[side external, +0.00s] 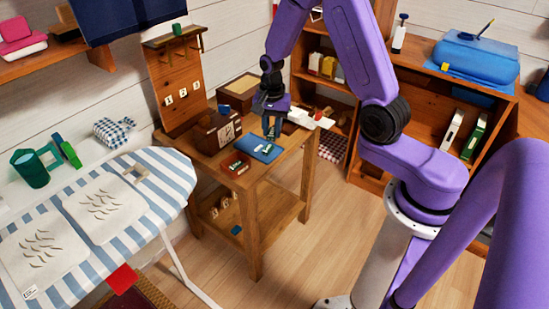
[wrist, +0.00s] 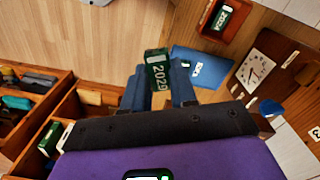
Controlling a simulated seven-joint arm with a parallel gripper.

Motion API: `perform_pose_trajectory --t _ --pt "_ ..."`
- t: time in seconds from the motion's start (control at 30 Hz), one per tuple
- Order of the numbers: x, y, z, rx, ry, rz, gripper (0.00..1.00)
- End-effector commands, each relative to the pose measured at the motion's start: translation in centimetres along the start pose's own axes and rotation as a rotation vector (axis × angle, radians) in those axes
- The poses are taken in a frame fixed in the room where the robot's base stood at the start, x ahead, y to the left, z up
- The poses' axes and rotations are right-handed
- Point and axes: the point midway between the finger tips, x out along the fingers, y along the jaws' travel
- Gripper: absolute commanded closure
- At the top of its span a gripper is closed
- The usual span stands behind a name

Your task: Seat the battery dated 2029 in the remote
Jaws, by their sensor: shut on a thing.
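My gripper (side external: 270,128) is shut on a green battery marked 2029 (wrist: 157,72), which stands between the blue fingertips in the wrist view. In the side view the gripper is above the blue mat (side external: 254,151) on the small wooden table. A small pale-and-green item (wrist: 197,68) lies on the mat; my finger and the steep angle leave its shape unclear. A red-brown tray (side external: 233,172) beside the mat holds another green battery with a white label (wrist: 222,17). I cannot make out the remote for certain.
A wooden clock box (side external: 212,137) stands left of the mat, with a pegboard (side external: 167,72) behind. White papers (side external: 302,119) lie at the table's back right. An ironing board (side external: 150,205) is at left. The floor in front of the table is clear.

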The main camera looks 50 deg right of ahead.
Motion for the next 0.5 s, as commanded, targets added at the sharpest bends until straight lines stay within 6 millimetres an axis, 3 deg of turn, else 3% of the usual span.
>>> perform_pose_trajectory --t 0.3,0.5 --pt "-2.5 1.0 4.7 -0.627 0.002 -0.002 1.0" --pt "-3.4 2.0 6.9 -0.95 0.001 -0.001 1.0"
